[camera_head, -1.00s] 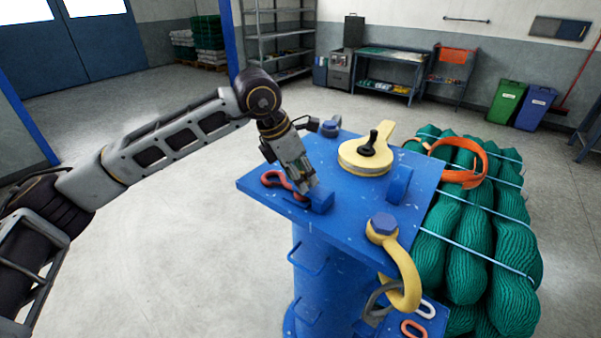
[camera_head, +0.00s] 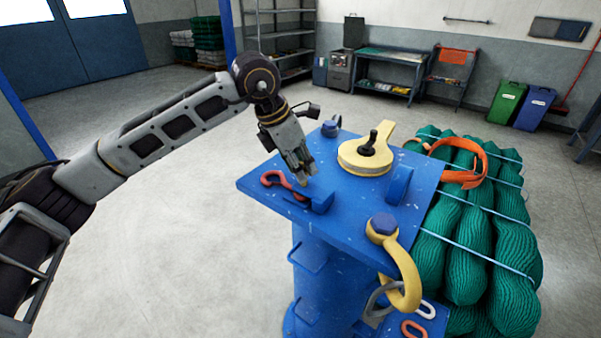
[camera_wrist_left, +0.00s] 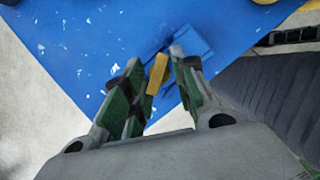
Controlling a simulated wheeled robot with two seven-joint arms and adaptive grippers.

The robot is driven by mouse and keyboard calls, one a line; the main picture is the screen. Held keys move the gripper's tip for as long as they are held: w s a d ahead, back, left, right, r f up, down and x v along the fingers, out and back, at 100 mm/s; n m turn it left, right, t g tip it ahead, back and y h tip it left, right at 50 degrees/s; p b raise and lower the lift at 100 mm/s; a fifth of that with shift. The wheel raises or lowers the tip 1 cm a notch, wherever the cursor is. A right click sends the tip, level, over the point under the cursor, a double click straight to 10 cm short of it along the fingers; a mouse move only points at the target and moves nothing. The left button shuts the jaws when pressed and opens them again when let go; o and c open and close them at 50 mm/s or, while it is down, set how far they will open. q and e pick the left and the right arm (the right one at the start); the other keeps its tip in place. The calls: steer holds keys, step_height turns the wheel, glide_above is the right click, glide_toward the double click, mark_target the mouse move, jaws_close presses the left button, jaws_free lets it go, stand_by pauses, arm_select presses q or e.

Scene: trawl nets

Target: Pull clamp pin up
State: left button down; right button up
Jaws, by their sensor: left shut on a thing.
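In the left wrist view the gripper (camera_wrist_left: 157,88) is shut on a yellow pin (camera_wrist_left: 156,73), which I take to be the clamp pin. The pin stands between the green finger pads, and its lower part is hidden. My right gripper is not in view.
A yellow disc (camera_head: 363,159) with a black knob and a yellow shackle (camera_head: 404,275) are on the table. Green net bundles (camera_head: 470,245) lie to the right. The floor at left is clear.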

arm_select(q)
steer(key=shift+w+r, duration=0.1)
steer(key=shift+r, duration=0.35)
steer(key=c, duration=1.3)
jaws_free()
steer(key=v, duration=1.2)
steer(key=shift+a+f, duration=0.1)
steer(key=shift+a, duration=0.05)
